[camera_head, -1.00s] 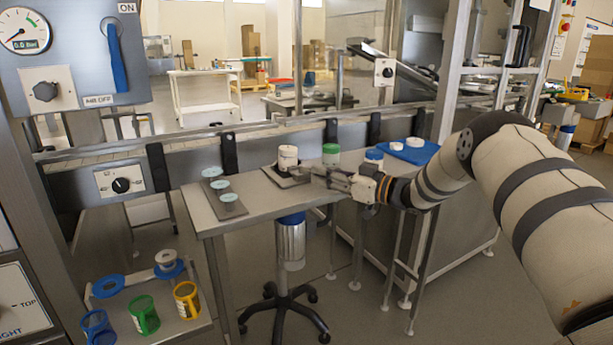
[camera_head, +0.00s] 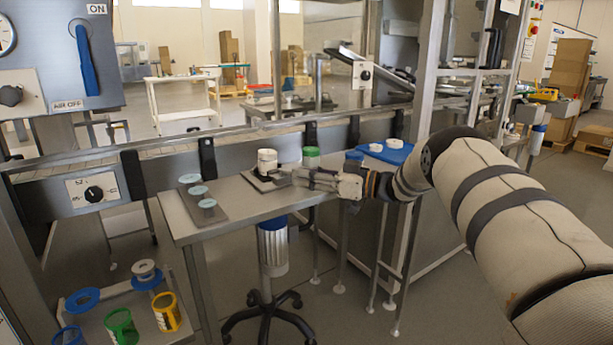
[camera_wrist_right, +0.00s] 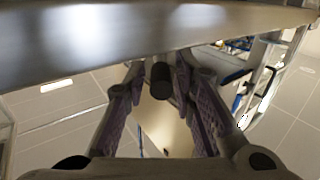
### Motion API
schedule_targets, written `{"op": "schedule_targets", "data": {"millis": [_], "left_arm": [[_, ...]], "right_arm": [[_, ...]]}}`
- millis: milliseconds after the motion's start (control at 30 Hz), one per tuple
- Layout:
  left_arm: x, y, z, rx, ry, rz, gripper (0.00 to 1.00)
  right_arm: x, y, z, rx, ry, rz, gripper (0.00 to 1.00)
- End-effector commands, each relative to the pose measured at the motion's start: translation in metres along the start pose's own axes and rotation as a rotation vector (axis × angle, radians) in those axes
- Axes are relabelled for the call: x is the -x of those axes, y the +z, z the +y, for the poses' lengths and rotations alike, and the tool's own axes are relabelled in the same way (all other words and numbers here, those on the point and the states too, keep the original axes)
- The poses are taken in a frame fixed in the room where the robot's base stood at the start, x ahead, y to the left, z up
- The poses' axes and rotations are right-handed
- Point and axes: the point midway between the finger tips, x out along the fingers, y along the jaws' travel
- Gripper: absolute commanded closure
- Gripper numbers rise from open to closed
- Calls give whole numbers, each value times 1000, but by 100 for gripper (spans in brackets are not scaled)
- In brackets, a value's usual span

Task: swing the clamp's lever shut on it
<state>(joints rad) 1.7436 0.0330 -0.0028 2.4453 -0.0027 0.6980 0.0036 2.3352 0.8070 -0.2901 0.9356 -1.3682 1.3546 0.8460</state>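A white jar (camera_head: 267,161) stands upright on a dark plate (camera_head: 262,184) on the steel table; this seems to be the clamp's place, but the clamp is too small to make out in the head view. My right gripper (camera_head: 290,176) is just right of the jar, low beside the plate. In the right wrist view a dark cylindrical knob (camera_wrist_right: 161,79), probably the lever's grip, shows between the spread purple-padded fingers of my right gripper (camera_wrist_right: 160,85). The fingers look apart from it. A broad metal surface crosses the top of that view. My left gripper is out of view.
A green-lidded jar (camera_head: 311,156) and a blue tray (camera_head: 385,152) stand to the right.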

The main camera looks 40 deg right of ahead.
Motion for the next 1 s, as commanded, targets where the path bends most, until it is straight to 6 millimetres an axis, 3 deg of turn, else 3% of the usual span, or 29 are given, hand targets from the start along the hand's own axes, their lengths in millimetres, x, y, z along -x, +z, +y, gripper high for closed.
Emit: {"op": "schedule_targets", "data": {"millis": [367, 733, 867, 1000], "left_arm": [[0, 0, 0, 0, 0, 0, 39], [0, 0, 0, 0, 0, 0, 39], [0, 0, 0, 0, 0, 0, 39], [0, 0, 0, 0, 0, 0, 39]], "right_arm": [[7, 0, 1, 1, 2, -1, 65], [98, 0, 1, 0, 3, 1, 65], [115, 0, 0, 0, 1, 0, 65], [120, 0, 0, 0, 0, 0, 65]]}}
